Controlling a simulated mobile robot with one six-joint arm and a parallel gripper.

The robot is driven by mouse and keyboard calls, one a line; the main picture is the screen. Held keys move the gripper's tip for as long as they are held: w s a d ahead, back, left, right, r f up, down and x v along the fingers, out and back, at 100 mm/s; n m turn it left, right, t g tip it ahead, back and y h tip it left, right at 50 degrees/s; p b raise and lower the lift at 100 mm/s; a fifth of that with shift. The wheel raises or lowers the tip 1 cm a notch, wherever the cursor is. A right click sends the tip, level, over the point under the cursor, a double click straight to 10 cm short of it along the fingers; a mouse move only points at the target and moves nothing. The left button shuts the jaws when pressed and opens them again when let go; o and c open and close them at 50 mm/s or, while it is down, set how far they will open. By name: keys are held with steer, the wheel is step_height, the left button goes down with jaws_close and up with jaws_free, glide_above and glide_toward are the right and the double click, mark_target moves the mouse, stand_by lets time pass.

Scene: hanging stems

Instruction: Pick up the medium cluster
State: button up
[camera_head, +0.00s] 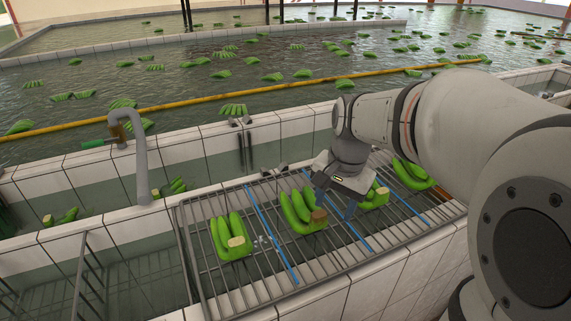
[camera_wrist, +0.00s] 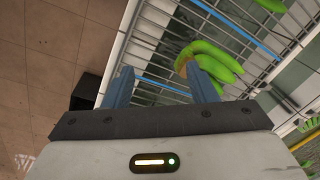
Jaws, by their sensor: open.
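Several green banana clusters lie on a metal rack (camera_head: 201,280). One cluster (camera_head: 228,238) with a pale cut crown lies at the left, and one (camera_head: 297,207) with a brown crown lies near the middle. Another (camera_head: 376,194) is partly hidden behind my gripper, and one (camera_head: 410,176) lies at the far right. I cannot tell which is the medium one. My gripper (camera_head: 335,200) is open and empty, pointing down over the rack beside the brown-crowned cluster. In the wrist view, a cluster (camera_wrist: 220,63) with a brown crown shows by the right finger of my gripper (camera_wrist: 158,68), partly hidden by it.
Blue strips (camera_head: 268,236) divide the rack. Tiled walls (camera_head: 208,146) surround it, with a grey bent pipe (camera_head: 141,160) at the left. Behind is a water basin with many floating clusters and a yellow pole (camera_head: 238,98). Tiled floor (camera_wrist: 50,60) shows in the wrist view.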

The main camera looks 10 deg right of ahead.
mark_target(319, 214)
steer(key=w+f+m, duration=0.1)
steer(key=w+m, duration=0.1)
steer(key=w, duration=0.1)
steer(key=w+d+f+m+g, duration=0.1)
steer(key=w+m, duration=0.1)
steer(key=w, duration=0.1)
steer(key=w+f+m, duration=0.1)
steer(key=w+m, duration=0.1)
steer(key=w, duration=0.1)
steer(key=shift+w+d+f+g+y, duration=0.2)
steer(key=shift+w+g+y, duration=0.1)
steer(key=shift+y, duration=0.1)
steer(key=shift+w+a+f, duration=0.1)
steer(key=shift+f, duration=0.2)
steer(key=f, duration=0.2)
steer(key=a+f+p, duration=0.1)
steer(key=f, duration=0.4)
steer(key=shift+s+a+p, duration=0.25)
steer(key=shift+s+p, duration=0.05)
steer(key=shift+p, duration=0.05)
jaws_close()
